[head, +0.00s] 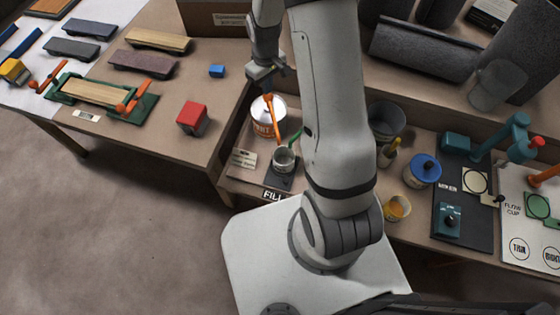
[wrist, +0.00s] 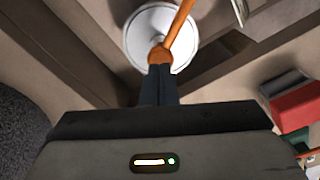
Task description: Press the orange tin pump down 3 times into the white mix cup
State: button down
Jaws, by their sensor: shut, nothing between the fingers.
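The orange pump (head: 271,116) stands on a white tin with an orange-lettered label (head: 262,128), its spout slanting down toward the front. A small pale mix cup (head: 284,157) sits on a dark pad in front of the tin, near the spout's lower end. My gripper (head: 266,88) is shut and empty, pointing down right above the pump head. In the wrist view, the shut fingertips (wrist: 160,70) meet the edge of the orange pump head (wrist: 159,55) over the white tin lid (wrist: 147,22). I cannot tell whether they touch.
A red block (head: 193,118) and a small blue block (head: 217,71) lie on the bench to the left. A grey bucket (head: 385,121), a blue-lidded jar (head: 422,171) and a teal stand (head: 500,140) are to the right of my arm.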

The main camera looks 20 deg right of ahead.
jog(key=shift+f, duration=0.15)
jog(key=shift+f+b, duration=1.2)
jog(key=shift+f, duration=0.15)
jog(key=shift+r+p, duration=0.95)
jog(key=shift+r, duration=0.55)
jog(key=shift+f, duration=0.1)
